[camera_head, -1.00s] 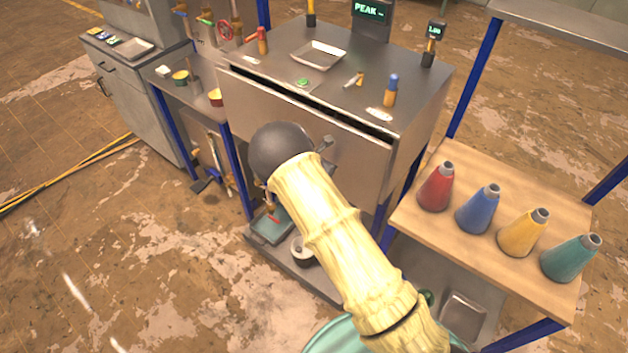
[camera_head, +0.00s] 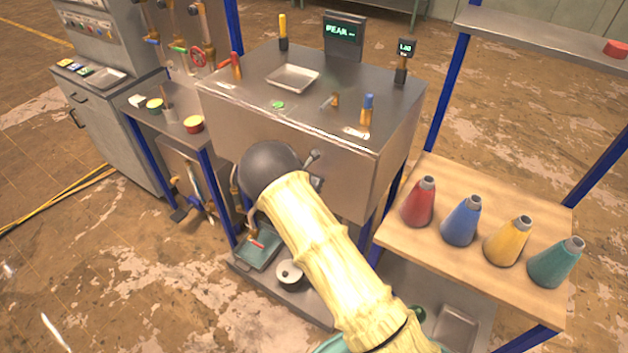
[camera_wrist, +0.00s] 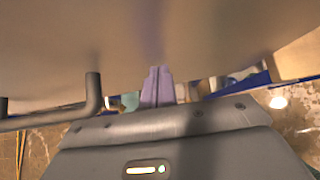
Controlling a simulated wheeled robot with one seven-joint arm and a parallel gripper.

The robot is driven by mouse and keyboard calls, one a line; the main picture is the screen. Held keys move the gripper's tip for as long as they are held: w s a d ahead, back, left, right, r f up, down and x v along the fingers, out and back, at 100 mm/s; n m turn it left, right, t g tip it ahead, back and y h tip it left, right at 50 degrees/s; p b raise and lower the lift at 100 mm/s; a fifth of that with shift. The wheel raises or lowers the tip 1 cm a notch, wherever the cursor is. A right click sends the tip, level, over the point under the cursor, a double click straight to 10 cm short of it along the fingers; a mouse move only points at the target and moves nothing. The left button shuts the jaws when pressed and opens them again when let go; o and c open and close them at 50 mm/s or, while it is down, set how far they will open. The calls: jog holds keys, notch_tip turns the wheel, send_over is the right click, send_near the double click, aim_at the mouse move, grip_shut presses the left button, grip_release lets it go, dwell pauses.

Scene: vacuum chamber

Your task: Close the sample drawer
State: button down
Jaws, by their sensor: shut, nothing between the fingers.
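The sample drawer's metal front (camera_head: 340,180) lies flush with the cabinet (camera_head: 300,115) in the head view, with no dark gap along its top edge. Its handle (camera_head: 312,158) sticks out beside my dark wrist. In the wrist view the drawer front (camera_wrist: 130,40) fills the upper part, and the handle bar (camera_wrist: 92,95) is at the left. My gripper (camera_wrist: 157,72) is shut and empty, with its fingertips at or very near the drawer front, to the right of the handle's end. In the head view my arm hides the fingers and part of the drawer front.
A wooden shelf (camera_head: 398,238) with several coloured cones stands close on the right, on blue posts. A side bench (camera_head: 160,122) with small tubs stands on the left. A lower shelf (camera_head: 310,308) holds a tray and a roll. Floor is free at the left front.

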jog(key=f+b+v, duration=0.1)
jog(key=v, duration=0.5)
jog(key=s+a+f+b+v, duration=0.1)
jog(key=b+v, duration=0.1)
jog(key=v, duration=0.4)
jog(key=shift+s+r, duration=0.25)
jog(key=shift+s, duration=0.3)
jog(key=shift+a, duration=0.1)
jog(key=s+d+r+m+g+y, duration=0.2)
jog(key=s+d+r+m, duration=0.2)
jog(key=s+d+m, duration=0.7)
jog(key=s+d+r+m+g+y, duration=0.3)
jog(key=s+d+r+m, duration=0.2)
jog(key=s+d+m, duration=0.6)
jog(key=s+m, duration=0.3)
jog(key=m, duration=0.4)
jog(key=shift+s+r+m, duration=0.15)
jog(key=shift+r+m, duration=0.15)
jog(key=shift+m, duration=0.1)
